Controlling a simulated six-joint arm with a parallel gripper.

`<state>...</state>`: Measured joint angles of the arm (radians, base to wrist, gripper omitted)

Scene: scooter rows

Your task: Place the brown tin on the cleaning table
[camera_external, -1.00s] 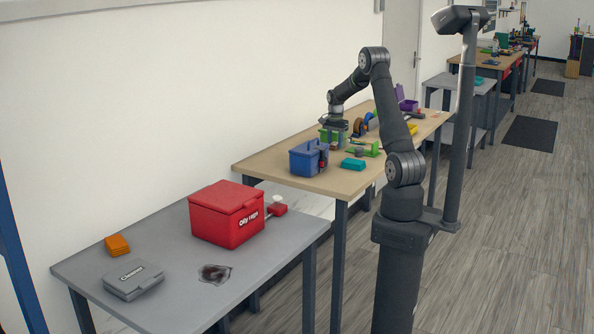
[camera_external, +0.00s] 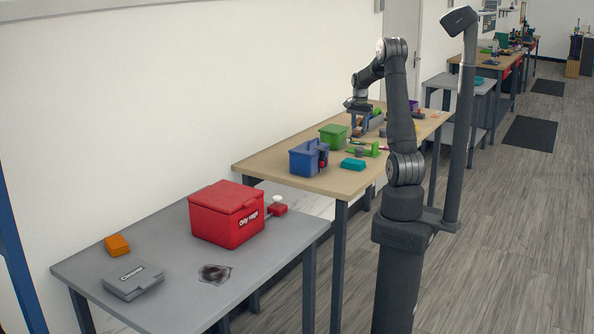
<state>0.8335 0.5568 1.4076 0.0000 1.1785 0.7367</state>
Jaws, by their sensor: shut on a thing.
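My gripper (camera_external: 359,124) is over the far half of the wooden-topped table, pointing down. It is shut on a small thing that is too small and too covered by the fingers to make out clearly. I cannot pick out the brown tin for certain. The grey table (camera_external: 175,235) in the foreground, with a red box (camera_external: 226,213) marked as oily rags, looks like the cleaning table. My gripper is well away from it, behind and to the right.
The wooden table (camera_external: 270,167) holds a blue caddy (camera_external: 308,158), a green bin (camera_external: 334,137) and a teal box (camera_external: 353,164). On the grey table are orange pads (camera_external: 117,245), a grey case (camera_external: 133,279) and a dark stained rag (camera_external: 214,273). Its front middle is bare.

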